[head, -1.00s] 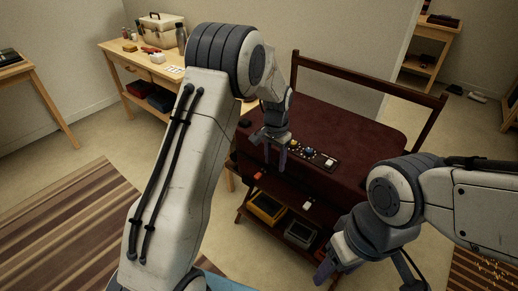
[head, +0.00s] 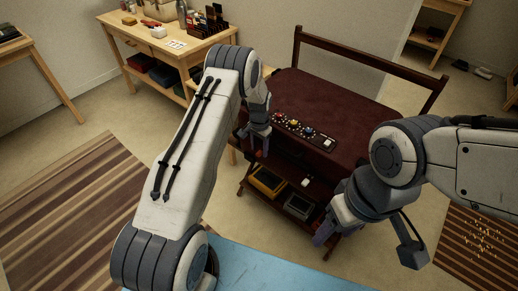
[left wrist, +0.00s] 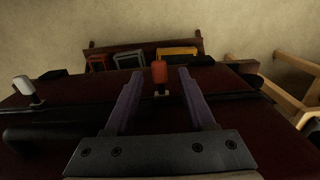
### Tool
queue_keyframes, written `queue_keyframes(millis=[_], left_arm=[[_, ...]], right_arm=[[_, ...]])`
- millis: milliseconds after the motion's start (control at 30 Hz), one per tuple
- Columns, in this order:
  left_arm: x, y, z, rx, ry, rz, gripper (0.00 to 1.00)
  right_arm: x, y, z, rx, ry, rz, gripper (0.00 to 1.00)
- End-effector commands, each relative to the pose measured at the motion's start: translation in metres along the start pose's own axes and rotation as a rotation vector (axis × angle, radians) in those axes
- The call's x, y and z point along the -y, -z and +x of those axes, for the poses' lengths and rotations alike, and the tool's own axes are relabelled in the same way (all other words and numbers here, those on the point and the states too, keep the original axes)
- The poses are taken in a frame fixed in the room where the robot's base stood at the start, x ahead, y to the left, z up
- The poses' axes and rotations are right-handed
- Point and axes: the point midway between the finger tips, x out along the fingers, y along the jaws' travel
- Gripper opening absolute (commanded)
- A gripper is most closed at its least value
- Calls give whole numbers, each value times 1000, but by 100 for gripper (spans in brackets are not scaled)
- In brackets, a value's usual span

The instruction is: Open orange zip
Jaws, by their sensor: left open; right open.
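The orange zip pull (left wrist: 159,72) stands up between the two fingers of my left gripper (left wrist: 158,95) in the left wrist view. The fingers are open, one on each side, with gaps to the pull. A white pull (left wrist: 23,88) stands at the far left of that view. In the head view my left gripper (head: 259,148) is at the front left edge of the dark red case-like body (head: 320,95), and it mostly hides the orange pull. A small white piece (head: 305,182) shows lower front. My right gripper (head: 325,235) is open and empty at the front right.
Yellow (head: 268,181) and grey (head: 298,204) bins sit on the shelf below. A wooden table (head: 165,45) with tools stands behind left. Striped rugs cover floor areas.

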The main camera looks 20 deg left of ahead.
Motion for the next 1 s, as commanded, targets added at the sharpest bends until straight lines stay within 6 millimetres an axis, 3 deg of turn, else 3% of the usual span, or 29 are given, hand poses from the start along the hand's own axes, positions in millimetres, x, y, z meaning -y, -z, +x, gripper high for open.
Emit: queue_keyframes(millis=[367, 500, 533, 1000], left_arm=[[0, 0, 7, -1, 0, 0, 55], [0, 0, 7, -1, 0, 0, 5], [0, 0, 7, 0, 0, 0, 0], [0, 0, 7, 0, 0, 0, 0]], right_arm=[[0, 0, 0, 0, 0, 0, 60], [0, 0, 0, 0, 0, 0, 60], [0, 0, 0, 0, 0, 0, 60], [0, 0, 0, 0, 0, 0, 60]])
